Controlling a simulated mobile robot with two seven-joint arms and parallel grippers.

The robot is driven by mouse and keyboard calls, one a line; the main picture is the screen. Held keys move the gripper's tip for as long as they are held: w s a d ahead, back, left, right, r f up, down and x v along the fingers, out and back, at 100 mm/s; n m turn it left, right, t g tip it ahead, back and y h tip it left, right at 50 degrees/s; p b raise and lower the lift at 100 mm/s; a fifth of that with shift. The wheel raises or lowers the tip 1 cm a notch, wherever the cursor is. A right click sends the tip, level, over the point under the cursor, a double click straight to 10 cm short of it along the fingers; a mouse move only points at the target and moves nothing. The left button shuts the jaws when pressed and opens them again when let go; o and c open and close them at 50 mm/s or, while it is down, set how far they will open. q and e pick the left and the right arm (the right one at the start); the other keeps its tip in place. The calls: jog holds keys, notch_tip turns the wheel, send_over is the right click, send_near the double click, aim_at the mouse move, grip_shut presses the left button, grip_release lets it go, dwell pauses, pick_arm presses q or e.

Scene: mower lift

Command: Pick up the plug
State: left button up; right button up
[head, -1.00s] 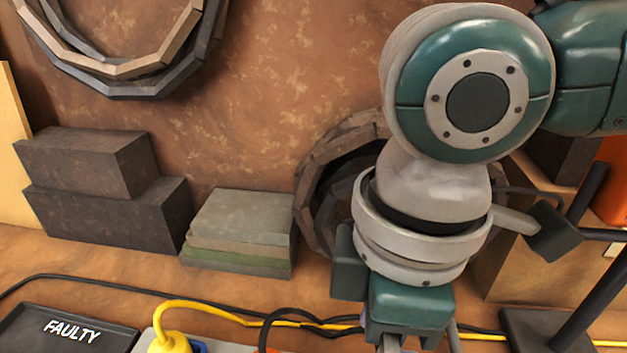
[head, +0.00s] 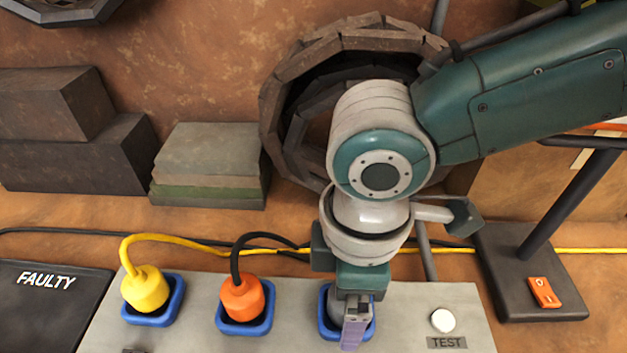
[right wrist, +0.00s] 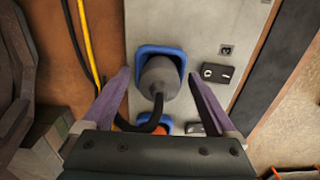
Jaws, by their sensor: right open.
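A grey plug (right wrist: 160,78) with a dark cable sits in a blue-rimmed socket (right wrist: 172,50) in the right wrist view. In the head view my right gripper (head: 352,325) points down over the rightmost blue socket (head: 370,329) and hides most of the plug. A yellow plug (head: 146,290) and an orange plug (head: 241,298) stand in the other sockets of the grey power strip (head: 412,300). My left gripper is out of view.
A dark tray (head: 45,315) marked FAULTY lies left of the strip. A white button (head: 443,320) marked TEST is on the strip. A stand base with an orange switch (head: 544,292) is at the right. Dark blocks (head: 60,150) and yellow and black cables lie behind.

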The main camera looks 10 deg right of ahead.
jog(key=c, duration=1.4)
grip_shut()
jog(key=shift+r, duration=0.15)
